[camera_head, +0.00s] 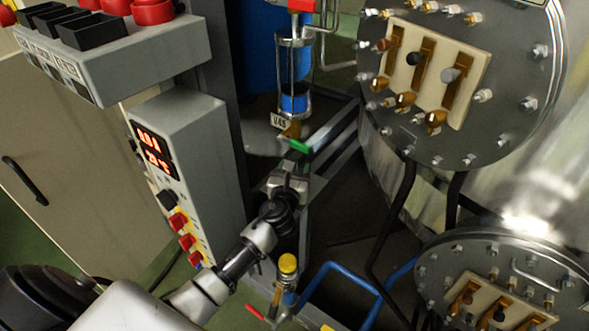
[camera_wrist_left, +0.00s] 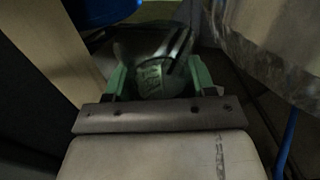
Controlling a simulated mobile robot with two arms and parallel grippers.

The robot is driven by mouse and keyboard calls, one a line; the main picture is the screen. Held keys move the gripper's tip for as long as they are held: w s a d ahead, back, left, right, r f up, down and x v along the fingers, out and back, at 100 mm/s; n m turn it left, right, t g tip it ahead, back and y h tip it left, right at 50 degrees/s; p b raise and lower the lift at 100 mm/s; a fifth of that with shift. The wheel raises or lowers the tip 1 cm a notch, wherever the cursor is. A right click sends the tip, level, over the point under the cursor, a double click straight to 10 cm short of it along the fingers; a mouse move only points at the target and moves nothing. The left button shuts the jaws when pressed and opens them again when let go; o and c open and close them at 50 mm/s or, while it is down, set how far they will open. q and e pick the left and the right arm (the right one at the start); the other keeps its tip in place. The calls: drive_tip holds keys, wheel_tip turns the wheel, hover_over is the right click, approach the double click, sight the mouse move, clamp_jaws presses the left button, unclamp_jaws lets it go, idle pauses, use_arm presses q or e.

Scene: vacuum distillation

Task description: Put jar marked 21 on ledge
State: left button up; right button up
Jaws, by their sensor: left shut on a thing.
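The jar has a pale label whose marking is too dark and blurred to read surely. In the head view, a pale grey rounded shape beside the fingers may be the jar; I cannot tell surely. I cannot make out the ledge with certainty. My right gripper is not in view.
A grey control box (camera_head: 190,150) with red digits stands left of my arm. A caged sight glass (camera_head: 293,75) with blue liquid is just beyond the gripper. Steel vessels with bolted flanges (camera_head: 440,140) fill the right. A blue pipe (camera_head: 345,270) runs below.

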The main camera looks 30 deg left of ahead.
use_arm(q)
drive_tip(key=shift+f, duration=0.1)
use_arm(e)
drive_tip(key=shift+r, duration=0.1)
use_arm(q)
drive_tip(key=o, duration=1)
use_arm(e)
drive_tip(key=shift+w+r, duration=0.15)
use_arm(q)
drive_tip(key=shift+p+v, duration=0.55)
drive_tip(key=shift+v, duration=5.45)
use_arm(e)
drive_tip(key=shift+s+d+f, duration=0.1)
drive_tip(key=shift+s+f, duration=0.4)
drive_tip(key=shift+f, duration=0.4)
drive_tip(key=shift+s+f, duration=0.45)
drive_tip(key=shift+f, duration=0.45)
